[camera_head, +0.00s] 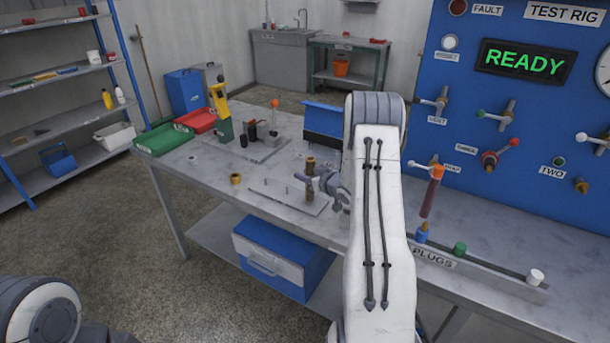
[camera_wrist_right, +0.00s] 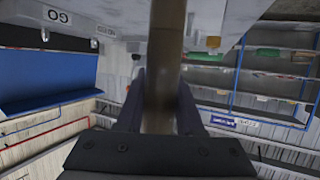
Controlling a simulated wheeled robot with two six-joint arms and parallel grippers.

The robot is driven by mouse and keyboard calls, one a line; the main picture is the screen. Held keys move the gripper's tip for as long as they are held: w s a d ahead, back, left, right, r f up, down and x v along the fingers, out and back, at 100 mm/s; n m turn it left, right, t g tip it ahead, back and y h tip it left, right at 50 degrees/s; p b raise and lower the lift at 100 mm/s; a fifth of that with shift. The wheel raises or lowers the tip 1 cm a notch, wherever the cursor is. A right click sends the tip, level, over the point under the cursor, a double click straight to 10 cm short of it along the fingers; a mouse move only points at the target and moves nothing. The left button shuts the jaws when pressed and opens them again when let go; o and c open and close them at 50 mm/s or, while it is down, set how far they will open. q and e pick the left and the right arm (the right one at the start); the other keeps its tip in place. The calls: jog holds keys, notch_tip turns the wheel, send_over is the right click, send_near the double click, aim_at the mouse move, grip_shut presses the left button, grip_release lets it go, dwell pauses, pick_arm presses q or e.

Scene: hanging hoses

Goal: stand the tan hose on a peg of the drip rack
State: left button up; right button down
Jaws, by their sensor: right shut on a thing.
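The tan hose (camera_head: 310,192) is upright in the jaws of my right gripper (camera_head: 312,180), with its brass-coloured top end above the fingers. In the right wrist view the hose (camera_wrist_right: 165,60) runs between the two fingers (camera_wrist_right: 164,100), which are shut on it. The drip rack (camera_head: 262,187) is a flat grey plate with small pegs on the bench. The hose's lower end is over the right part of the rack; I cannot tell whether it is on a peg or just above. My left gripper is out of view.
A brass ring (camera_head: 236,178) lies left of the rack. A blue bin (camera_head: 323,121) and a plate with upright parts (camera_head: 250,148) stand behind. The blue test rig (camera_head: 530,110) is at right, with a red-brown hose (camera_head: 432,195) hanging over the plugs strip (camera_head: 480,268).

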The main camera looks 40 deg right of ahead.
jog(key=shift+f+b, duration=0.4)
jog(key=shift+f, duration=0.2)
jog(key=shift+c, duration=2.3)
grip_release()
jog(key=b+v, duration=0.1)
jog(key=v, duration=0.9)
jog(key=shift+s, duration=0.25)
jog(key=shift+r, duration=0.15)
